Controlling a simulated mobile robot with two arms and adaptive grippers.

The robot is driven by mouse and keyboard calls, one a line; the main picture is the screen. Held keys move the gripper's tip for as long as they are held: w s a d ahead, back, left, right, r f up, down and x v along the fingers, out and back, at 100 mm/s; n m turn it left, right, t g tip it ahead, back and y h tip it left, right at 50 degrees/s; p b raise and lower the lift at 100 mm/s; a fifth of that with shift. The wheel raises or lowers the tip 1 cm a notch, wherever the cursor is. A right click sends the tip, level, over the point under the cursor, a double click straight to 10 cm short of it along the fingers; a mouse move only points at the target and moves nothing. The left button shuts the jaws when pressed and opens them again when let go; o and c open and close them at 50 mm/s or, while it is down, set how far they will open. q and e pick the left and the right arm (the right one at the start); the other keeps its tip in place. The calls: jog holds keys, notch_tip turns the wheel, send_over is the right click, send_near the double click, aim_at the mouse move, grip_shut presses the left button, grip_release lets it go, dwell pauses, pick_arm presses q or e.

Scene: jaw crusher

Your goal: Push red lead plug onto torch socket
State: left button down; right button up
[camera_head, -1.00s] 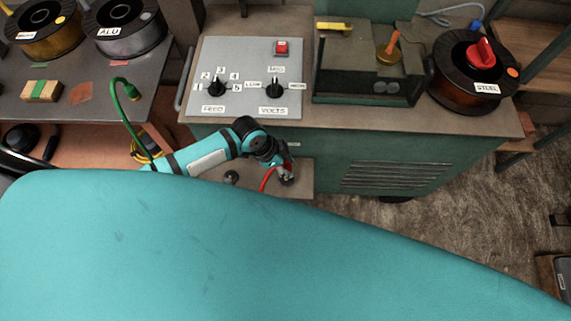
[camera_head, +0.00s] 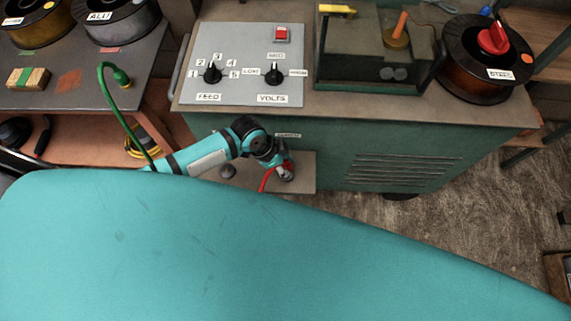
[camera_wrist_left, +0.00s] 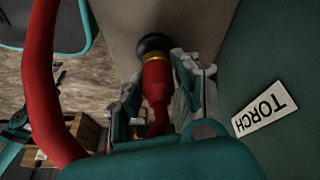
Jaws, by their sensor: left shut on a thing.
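My left gripper (camera_head: 284,173) is at the front of the green cabinet (camera_head: 345,160), above a low ledge (camera_head: 302,183). In the left wrist view its two fingers (camera_wrist_left: 155,90) are shut on the red lead plug (camera_wrist_left: 156,82), one on each side. The plug has a brass ring at its far end. A black rounded piece (camera_wrist_left: 154,43) shows just beyond the ring; I cannot tell whether it is the torch socket or whether they touch. The TORCH label (camera_wrist_left: 265,108) is on the green face beside the gripper.
A red cable (camera_wrist_left: 45,90) loops beside the gripper and shows in the head view (camera_head: 265,180). A dark round knob (camera_head: 228,170) stands on the ledge, left of the gripper. The control panel (camera_head: 240,40) and steel spool (camera_head: 467,80) are on the cabinet top.

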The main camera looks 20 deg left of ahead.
pick_arm(q)
jog(key=shift+p, duration=0.3)
dwell(0.8)
jog(key=shift+p, duration=0.55)
dwell(0.8)
jog(key=shift+f+b, duration=0.4)
jog(key=shift+f, duration=0.2)
dwell(0.4)
jog(key=c, duration=0.9)
grip_release()
jog(key=v, duration=1.2)
jog(key=shift+s, duration=0.2)
